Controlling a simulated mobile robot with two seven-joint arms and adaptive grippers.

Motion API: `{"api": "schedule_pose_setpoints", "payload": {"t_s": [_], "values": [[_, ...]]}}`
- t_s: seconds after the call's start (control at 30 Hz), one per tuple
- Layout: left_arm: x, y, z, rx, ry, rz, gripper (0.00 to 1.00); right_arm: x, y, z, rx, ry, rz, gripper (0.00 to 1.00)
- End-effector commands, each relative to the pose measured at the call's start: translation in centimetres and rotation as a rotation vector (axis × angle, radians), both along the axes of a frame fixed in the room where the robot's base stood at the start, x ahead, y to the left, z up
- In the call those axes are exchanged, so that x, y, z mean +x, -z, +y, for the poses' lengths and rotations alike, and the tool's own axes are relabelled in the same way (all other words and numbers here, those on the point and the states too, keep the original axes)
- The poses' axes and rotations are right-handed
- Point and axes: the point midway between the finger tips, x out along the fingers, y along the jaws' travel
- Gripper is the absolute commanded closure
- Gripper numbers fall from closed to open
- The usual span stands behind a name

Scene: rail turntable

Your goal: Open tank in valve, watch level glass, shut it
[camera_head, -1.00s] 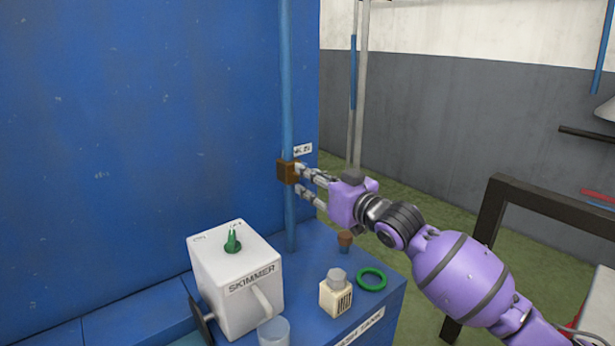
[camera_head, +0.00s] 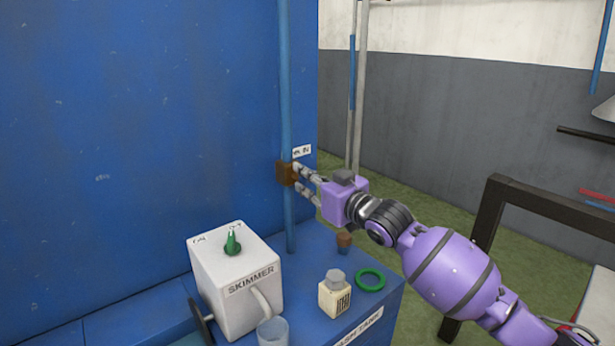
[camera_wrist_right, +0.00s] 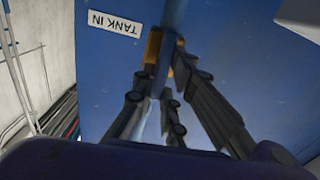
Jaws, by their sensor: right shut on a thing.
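The tank in valve (camera_head: 286,173) is a brown block on the vertical blue pipe against the blue wall. A small white label (camera_head: 301,151) sits behind it; in the right wrist view the TANK IN label (camera_wrist_right: 114,24) reads upside down. My right gripper (camera_head: 297,180) is shut on the valve from the right; the fingers also show around it in the right wrist view (camera_wrist_right: 160,80). They partly hide the valve, and I cannot tell its lever's position. A thin upright tube (camera_head: 352,70) with a blue stretch may be the level glass. My left gripper is out of view.
Below is a blue tank top (camera_head: 315,300) with a white SKIMMER box (camera_head: 235,285), a clear cup (camera_head: 273,332), a small cream bottle (camera_head: 335,298), a green ring (camera_head: 371,279) and a brown-topped fitting (camera_head: 344,240). A dark frame (camera_head: 490,215) stands at right.

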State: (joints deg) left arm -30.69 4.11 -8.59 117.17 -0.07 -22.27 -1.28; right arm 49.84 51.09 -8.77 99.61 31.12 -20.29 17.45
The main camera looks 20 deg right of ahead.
Motion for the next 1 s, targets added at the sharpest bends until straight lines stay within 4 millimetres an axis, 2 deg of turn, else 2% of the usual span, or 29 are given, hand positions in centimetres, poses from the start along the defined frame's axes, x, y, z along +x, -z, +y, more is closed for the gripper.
{"api": "schedule_pose_setpoints", "payload": {"t_s": [0.03, 0.1, 0.23, 0.4, 0.63, 0.67, 0.77, 0.8, 1.0], "values": [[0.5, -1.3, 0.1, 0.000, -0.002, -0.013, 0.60, -0.1, -0.6, 0.1, -0.051, 0.000, -0.017, 1.00], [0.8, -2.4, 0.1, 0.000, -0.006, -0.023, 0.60, -0.1, -0.9, 0.2, -0.135, 0.000, -0.049, 1.00], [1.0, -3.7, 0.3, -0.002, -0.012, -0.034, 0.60, -0.2, -0.7, 0.4, -0.281, 0.000, -0.103, 1.00], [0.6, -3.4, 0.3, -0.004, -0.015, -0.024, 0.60, -0.2, -0.1, 0.5, -0.365, -0.001, -0.131, 1.00], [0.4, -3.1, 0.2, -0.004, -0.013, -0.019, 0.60, -0.2, 0.1, 0.5, -0.364, -0.001, -0.130, 1.00], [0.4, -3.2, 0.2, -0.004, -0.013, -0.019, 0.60, -0.2, 0.1, 0.5, -0.364, -0.001, -0.130, 0.86], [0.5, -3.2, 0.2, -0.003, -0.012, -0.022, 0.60, -0.2, 0.1, 0.5, -0.363, -0.001, -0.129, 0.73], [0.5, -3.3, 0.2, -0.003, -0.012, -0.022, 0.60, -0.2, 0.1, 0.5, -0.363, -0.001, -0.129, 0.71], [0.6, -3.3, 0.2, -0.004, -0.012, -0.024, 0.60, -0.2, 0.1, 0.5, -0.362, -0.001, -0.129, 0.71]]}}
